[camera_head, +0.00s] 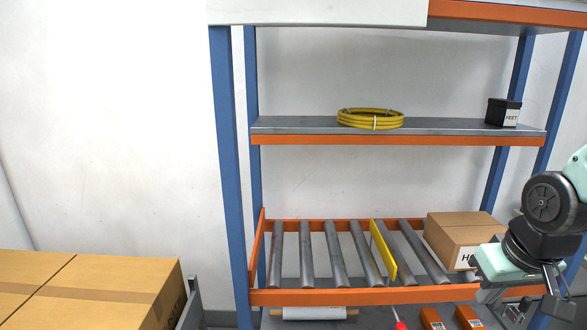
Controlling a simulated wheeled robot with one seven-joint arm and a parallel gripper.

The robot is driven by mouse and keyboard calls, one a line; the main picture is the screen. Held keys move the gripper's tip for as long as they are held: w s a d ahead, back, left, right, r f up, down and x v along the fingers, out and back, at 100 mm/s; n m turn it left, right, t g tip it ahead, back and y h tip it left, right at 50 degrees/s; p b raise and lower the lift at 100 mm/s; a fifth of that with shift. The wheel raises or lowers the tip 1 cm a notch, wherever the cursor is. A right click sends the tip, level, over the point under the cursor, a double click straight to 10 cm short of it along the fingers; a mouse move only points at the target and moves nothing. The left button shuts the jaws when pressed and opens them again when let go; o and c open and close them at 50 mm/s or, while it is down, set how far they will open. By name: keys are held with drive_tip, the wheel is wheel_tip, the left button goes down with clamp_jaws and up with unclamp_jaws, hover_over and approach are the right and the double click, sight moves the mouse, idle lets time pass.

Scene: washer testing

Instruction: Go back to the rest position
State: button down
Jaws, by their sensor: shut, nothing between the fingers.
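My arm is at the right edge, in mint green and black, in front of the shelf's right side. My gripper (556,300) is low at the bottom right, partly cut off and small in view. It is shut and holds nothing that I can see. It is in front of the right end of the roller shelf (350,297), near the cardboard box (462,238), which the arm partly covers.
A blue and orange rack (226,170) fills the middle and right. It holds a yellow hose coil (370,119), a black box (503,112) and a yellow divider (383,250). Large cartons (90,288) stand at lower left. The rollers left of the divider are bare.

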drive_tip(key=s+a+n+g, duration=0.3)
drive_tip(key=s+a+n, duration=0.4)
drive_tip(key=s+a, duration=0.8)
drive_tip(key=a+r, duration=0.1)
drive_tip(key=a, duration=0.1)
drive_tip(key=shift+s+a+n+y, duration=0.2)
drive_tip(key=shift+a+n+y, duration=0.1)
drive_tip(key=shift+a, duration=0.05)
